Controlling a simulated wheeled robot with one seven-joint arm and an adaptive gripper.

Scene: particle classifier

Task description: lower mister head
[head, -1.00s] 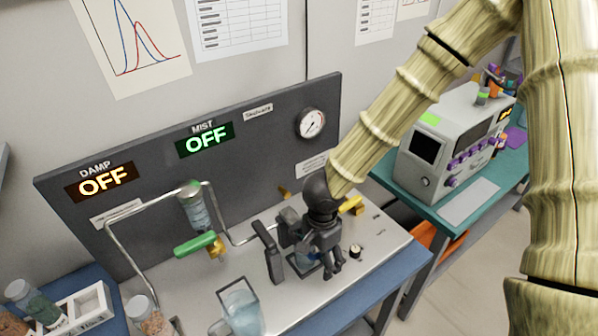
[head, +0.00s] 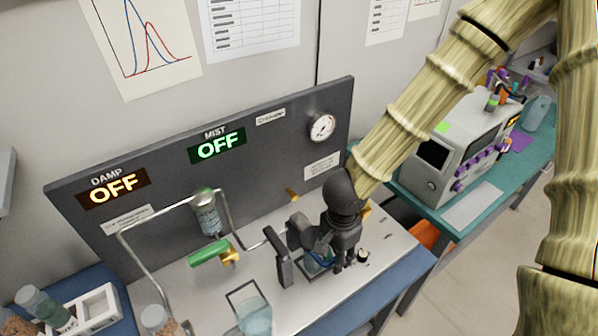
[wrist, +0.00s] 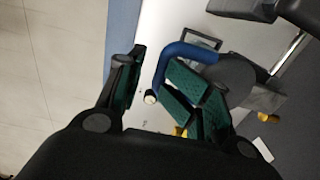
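A dark, round-bodied fitting with a blue curved handle (wrist: 186,52) shows in the wrist view; I take it for the mister head, but cannot be sure. My gripper (wrist: 155,72) is open in the wrist view, its green-padded fingers apart. The handle passes between them, nearer the right finger, its pale tip in the gap. I cannot tell whether a finger touches it. In the head view my gripper (head: 338,248) points down over the right part of the bench, beside a dark upright bracket (head: 284,258), and hides most of the fitting.
The dark panel (head: 255,170) reads DAMP OFF and MIST OFF and carries a gauge (head: 321,127). A bent metal pipe (head: 135,262), hanging cylinder (head: 207,213) and green-handled valve (head: 210,252) stand left. A clear beaker (head: 254,316) is in front. A grey instrument (head: 455,150) stands right.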

